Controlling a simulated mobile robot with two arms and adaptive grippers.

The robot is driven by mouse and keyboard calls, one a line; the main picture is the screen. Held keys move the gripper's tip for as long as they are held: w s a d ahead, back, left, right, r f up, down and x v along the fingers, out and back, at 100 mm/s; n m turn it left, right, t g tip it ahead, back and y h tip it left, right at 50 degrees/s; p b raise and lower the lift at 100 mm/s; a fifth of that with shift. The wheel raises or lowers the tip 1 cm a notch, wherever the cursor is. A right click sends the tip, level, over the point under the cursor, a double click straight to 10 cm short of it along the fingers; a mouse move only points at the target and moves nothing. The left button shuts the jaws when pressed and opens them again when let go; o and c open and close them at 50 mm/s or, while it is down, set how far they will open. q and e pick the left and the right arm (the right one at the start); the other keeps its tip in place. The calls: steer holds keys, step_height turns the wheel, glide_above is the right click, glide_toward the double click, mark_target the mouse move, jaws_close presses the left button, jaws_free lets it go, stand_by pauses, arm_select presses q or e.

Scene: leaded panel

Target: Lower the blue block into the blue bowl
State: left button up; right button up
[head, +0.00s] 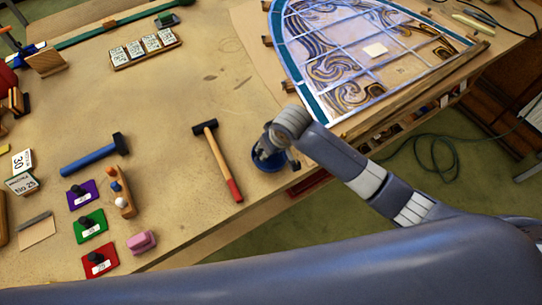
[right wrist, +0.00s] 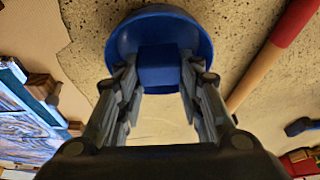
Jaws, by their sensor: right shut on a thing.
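The blue bowl (head: 268,165) stands on the wooden table near its front edge, mostly covered by my right gripper (head: 274,150) in the head view. In the right wrist view the bowl (right wrist: 203,35) opens around a blue block (right wrist: 158,66). My right gripper (right wrist: 158,78) is shut on this block, one finger on each side. The block lies within the bowl's outline; I cannot tell whether it touches the bowl's floor. The block is hidden in the head view. My left gripper is not in view.
A hammer with a red-ended handle (head: 221,163) lies just left of the bowl. The leaded panel (head: 375,55) lies behind and to the right. A blue-handled hammer (head: 88,158), a pink block (head: 142,242) and coloured plates lie further left. Table between is clear.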

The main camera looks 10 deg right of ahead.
steer(key=shift+f+b, duration=0.3)
steer(key=shift+f, duration=0.35)
stand_by(0.4)
steer(key=o, duration=1)
steer(key=shift+c, duration=0.2)
steer(key=shift+r, duration=0.15)
